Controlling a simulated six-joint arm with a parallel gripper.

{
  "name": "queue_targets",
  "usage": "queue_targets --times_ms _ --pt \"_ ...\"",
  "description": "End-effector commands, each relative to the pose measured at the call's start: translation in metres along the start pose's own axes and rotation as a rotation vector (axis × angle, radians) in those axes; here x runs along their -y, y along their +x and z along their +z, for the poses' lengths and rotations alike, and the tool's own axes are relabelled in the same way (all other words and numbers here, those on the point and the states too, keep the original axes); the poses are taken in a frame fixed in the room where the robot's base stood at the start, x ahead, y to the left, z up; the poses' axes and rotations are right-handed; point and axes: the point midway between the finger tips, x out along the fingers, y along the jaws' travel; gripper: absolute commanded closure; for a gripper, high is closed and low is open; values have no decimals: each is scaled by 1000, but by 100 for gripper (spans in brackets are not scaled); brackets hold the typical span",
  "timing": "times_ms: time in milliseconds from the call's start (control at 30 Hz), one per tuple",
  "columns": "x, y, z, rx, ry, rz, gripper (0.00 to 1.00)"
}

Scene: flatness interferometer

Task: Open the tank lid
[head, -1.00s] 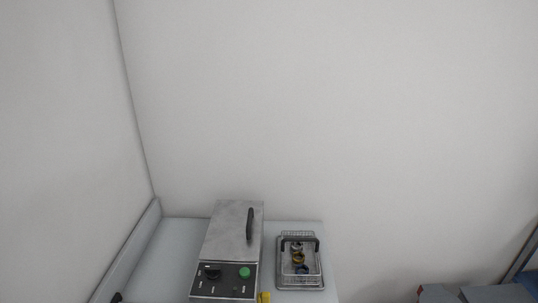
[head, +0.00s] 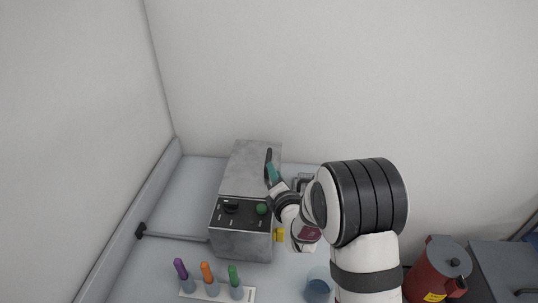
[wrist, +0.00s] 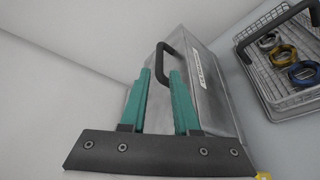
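The tank (head: 243,240) is a grey metal box with a dark control panel on its front. Its lid (head: 244,166) is flat and closed, with a black bar handle (wrist: 167,58) on top. The handle also shows in the head view (head: 268,160), partly hidden by my gripper. My gripper (wrist: 161,73) has two green fingers, spread apart and empty. In the wrist view the handle appears between and just beyond the fingertips. Whether the fingers touch it I cannot tell.
A wire basket (wrist: 265,47) with several coloured rings stands in a tray right of the tank. A rack (head: 217,291) with purple, orange and green-topped items and a blue beaker (head: 318,287) stand in front. A red container (head: 436,270) is at the right.

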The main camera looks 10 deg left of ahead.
Motion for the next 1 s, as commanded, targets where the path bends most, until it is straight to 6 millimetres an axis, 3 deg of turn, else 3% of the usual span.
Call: queue_targets --times_ms 200,400,600,833,867,1000 --pt "0 48 0 0 1 0 70" --pt "0 81 0 0 1 0 70" --pt "0 95 0 -1 2 -1 70" --pt "0 96 0 -1 2 -1 70" --pt "0 96 0 -1 2 -1 72" --pt "0 96 0 -1 2 -1 97"
